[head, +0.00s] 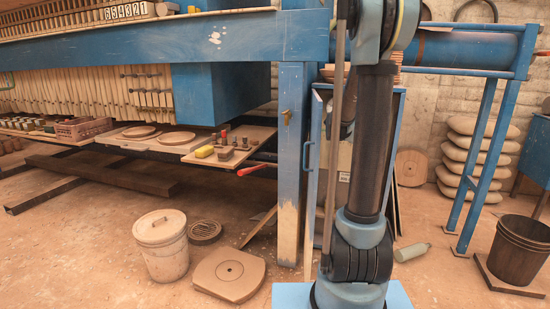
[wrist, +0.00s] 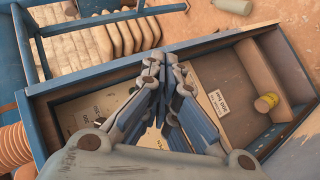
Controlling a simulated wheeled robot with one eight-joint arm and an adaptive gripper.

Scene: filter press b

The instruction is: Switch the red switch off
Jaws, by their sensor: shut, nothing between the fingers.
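I cannot make out a red switch in either view. My gripper (wrist: 162,78) shows in the wrist view with its fingers closed together and nothing between them. It is in front of an open blue cabinet (wrist: 95,82), whose inside holds papers or labels (wrist: 218,103) and a small yellow round part (wrist: 266,102). My gripper hides the middle of the cabinet's inside. In the head view the blue cabinet (head: 316,165) stands behind my arm, which covers much of it. My gripper is out of the head view.
A blue press frame (head: 160,45) and its post (head: 291,150) stand left of my arm. A lidded bucket (head: 164,248) and a round-centred plate (head: 229,274) are on the floor. A red-handled item (head: 257,168) sits at a work shelf's edge. A brown bin (head: 518,252) stands right.

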